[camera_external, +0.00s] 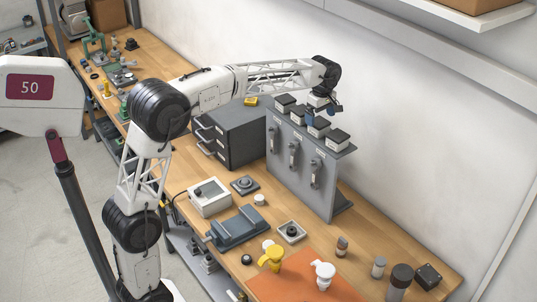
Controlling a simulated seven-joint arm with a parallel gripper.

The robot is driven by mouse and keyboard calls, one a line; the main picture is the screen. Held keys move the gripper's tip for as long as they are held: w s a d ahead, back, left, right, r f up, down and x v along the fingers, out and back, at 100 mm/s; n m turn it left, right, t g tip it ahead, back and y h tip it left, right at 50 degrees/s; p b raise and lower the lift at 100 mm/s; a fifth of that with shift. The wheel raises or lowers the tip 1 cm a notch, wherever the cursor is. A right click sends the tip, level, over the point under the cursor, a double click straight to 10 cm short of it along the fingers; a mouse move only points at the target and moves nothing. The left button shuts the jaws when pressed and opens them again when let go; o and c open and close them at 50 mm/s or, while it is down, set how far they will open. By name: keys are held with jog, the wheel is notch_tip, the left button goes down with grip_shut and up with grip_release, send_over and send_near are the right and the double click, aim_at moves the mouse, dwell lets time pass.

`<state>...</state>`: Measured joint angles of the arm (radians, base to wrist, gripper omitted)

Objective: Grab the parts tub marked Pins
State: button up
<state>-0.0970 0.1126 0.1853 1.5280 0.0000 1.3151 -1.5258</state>
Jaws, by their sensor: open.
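Several small dark-topped tubs with pale fronts stand in a row on top of a grey upright panel (287,170). One tub (285,102) is at the far left end, another (318,127) is right of the middle, and one (337,138) is at the right end. Their labels are too small to read, so I cannot tell which is marked Pins. My gripper (322,110) is open and hangs over the row near its middle, partly covering what is behind it. I cannot tell whether it touches a tub.
The panel carries several dark handles on its front. A dark drawer cabinet (238,135) stands left of it. A grey vise-like block (237,228), a white box (209,197), an orange mat (300,278) and dark cylinders (399,280) are in front. The wall is close behind.

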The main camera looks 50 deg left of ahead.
aim_at(319, 121)
jog(key=shift+a+f, duration=0.15)
jog(key=shift+f, duration=2.25)
jog(key=shift+c, duration=0.2)
jog(key=c, duration=1.1)
jog(key=shift+o, duration=0.2)
jog(key=shift+r, duration=0.2)
jog(key=shift+s+r, duration=0.1)
jog(key=shift+r, duration=1.6)
jog(key=s+d+r, duration=0.1)
jog(key=s, duration=1.4)
jog(key=shift+s+d, duration=0.3)
jog(key=shift+s, duration=0.1)
jog(key=shift+r, duration=0.1)
